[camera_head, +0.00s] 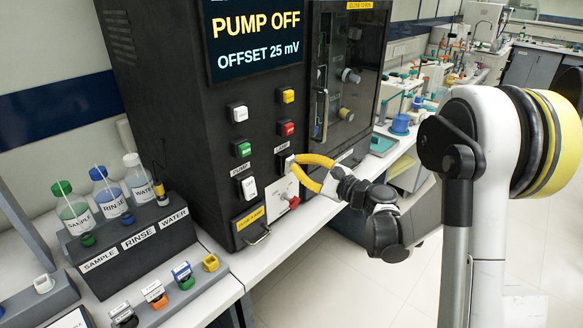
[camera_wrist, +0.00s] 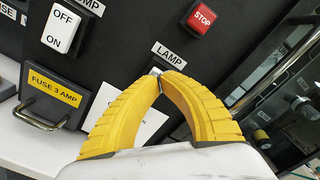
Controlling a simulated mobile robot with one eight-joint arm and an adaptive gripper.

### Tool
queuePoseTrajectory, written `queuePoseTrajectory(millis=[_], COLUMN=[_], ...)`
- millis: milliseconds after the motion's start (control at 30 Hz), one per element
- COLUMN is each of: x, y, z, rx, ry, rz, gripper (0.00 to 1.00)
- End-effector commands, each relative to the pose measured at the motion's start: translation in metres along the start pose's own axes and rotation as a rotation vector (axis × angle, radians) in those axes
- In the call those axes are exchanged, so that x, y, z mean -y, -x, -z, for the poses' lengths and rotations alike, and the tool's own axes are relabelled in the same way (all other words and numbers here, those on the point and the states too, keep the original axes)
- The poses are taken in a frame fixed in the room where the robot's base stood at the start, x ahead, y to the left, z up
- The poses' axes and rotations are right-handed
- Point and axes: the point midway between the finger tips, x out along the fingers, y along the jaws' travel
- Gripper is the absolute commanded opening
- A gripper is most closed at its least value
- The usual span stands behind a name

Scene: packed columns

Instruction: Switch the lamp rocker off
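The lamp rocker (camera_head: 289,164) is on the black instrument's front, just below the LAMP label (camera_head: 282,147). Only a small pale piece of it shows, so I cannot tell its position. My gripper (camera_head: 297,160) has its yellow fingertips right at the rocker. In the wrist view, the two curved yellow fingers meet at their tips (camera_wrist: 160,79), just under the LAMP label (camera_wrist: 168,55), and cover most of the rocker. The fingers look shut with nothing clearly held. I cannot tell whether the tips touch the rocker.
Left of the lamp rocker is the white pump rocker (camera_head: 249,188), marked OFF and ON. A red STOP button (camera_wrist: 202,17) is above, and a fuse drawer (camera_wrist: 53,90) with a handle is lower left. The display (camera_head: 254,38) reads PUMP OFF. Bottles (camera_head: 107,192) stand left.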

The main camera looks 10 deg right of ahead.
Motion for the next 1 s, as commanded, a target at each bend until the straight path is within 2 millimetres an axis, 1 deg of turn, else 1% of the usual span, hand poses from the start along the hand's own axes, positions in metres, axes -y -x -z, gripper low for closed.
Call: queuePoseTrajectory(millis=[1000], x=[0.0], y=[-0.015], z=[0.0], rx=[0.001], ry=[0.0], rz=[-0.001], gripper=[0.0])
